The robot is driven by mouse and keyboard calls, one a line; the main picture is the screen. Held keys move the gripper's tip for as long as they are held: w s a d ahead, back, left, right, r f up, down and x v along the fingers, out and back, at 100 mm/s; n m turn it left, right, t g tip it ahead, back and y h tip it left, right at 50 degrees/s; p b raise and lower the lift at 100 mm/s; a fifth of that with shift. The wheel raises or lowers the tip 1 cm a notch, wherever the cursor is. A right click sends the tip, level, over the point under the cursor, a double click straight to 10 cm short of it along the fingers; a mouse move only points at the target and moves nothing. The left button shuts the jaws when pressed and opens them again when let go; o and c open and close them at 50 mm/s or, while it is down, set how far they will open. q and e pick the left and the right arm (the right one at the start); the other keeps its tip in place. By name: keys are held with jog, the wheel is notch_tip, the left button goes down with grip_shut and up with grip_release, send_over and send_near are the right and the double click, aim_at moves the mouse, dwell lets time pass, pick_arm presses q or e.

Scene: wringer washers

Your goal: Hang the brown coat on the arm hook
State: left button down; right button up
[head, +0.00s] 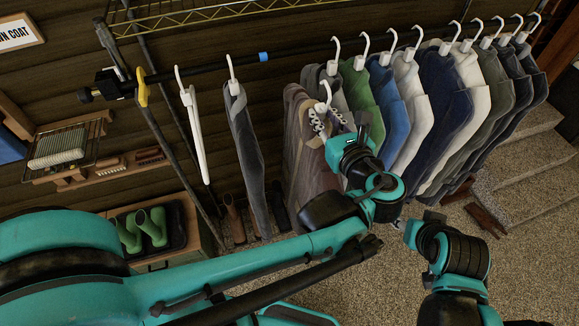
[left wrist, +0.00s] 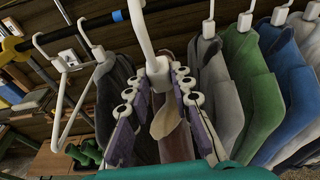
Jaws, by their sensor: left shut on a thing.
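The brown coat (head: 302,165) hangs from a white hanger (head: 324,92) in front of the garment row. My left gripper (head: 322,122) is shut on this hanger below its hook. In the left wrist view the finger pads (left wrist: 155,105) flank the white hanger neck (left wrist: 150,62), with the brown coat (left wrist: 172,135) behind and below. The hook top lies out of that view. In the head view the hook appears lower than the rail. A black arm (head: 205,69) with a blue tip sticks out at left. My right gripper (head: 425,232) is low at right, away from the coats.
The black arm carries an empty white hanger (head: 194,125) and a dark grey garment (head: 244,135). Green, blue, white and dark coats crowd the rail (head: 400,42) at right. Between the grey garment and the brown coat is a narrow gap. Green boots (head: 150,226) stand at lower left.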

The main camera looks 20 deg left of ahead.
pick_arm(q)
jog(key=w+a+r+p, duration=0.1)
jog(key=w+r, duration=0.3)
jog(key=w, duration=0.2)
jog(key=w+r+p, duration=0.2)
jog(key=w+r, duration=0.2)
jog(key=w, duration=0.2)
jog(key=shift+w+a, duration=0.3)
jog(key=shift+a, duration=0.1)
dwell(1.8)
jog(key=shift+r, duration=0.1)
dwell(0.9)
